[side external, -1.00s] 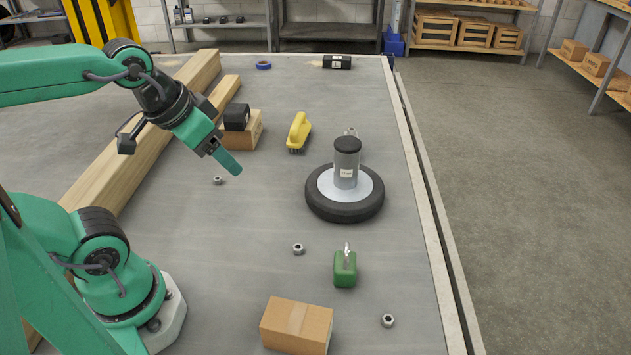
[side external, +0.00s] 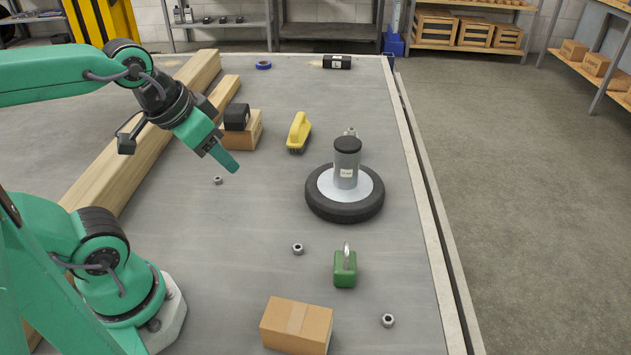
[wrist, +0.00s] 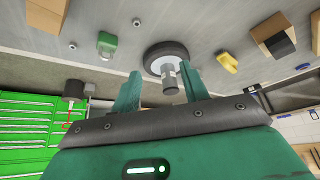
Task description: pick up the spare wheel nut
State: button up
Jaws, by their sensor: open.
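Several metal nuts lie apart on the grey bench top. One nut (side external: 217,180) is just below my gripper, one (side external: 298,249) is mid-bench, and one (side external: 388,321) is near the front right. A small metal piece (side external: 351,132) shows partly behind the canister. I cannot tell which is the spare. Two nuts also show in the wrist view, one at the top (wrist: 136,22) and one at the upper left (wrist: 72,46). My gripper (side external: 232,166) is raised above the bench, open and empty; its two fingers (wrist: 160,88) stand apart in the wrist view.
A tyre (side external: 345,208) on its side carries a grey canister (side external: 346,172). A green padlock-like block (side external: 345,270), a cardboard box (side external: 297,326), a yellow brush (side external: 299,131) and a black block on a box (side external: 243,138) stand around. Wooden beams (side external: 150,145) lie left.

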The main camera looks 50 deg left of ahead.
jog(key=n+g, duration=0.5)
jog(key=n, duration=0.2)
send_over(298, 247)
notch_tip(298, 247, down, 16)
jog(key=shift+s+d+f+g, duration=0.1)
jog(key=shift+d+f+g, duration=0.05)
jog(key=shift+f+g, duration=0.2)
jog(key=shift+f, duration=0.1)
jog(key=shift+f, duration=1.25)
jog(key=shift+f, duration=0.1)
jog(key=shift+f, duration=2.45)
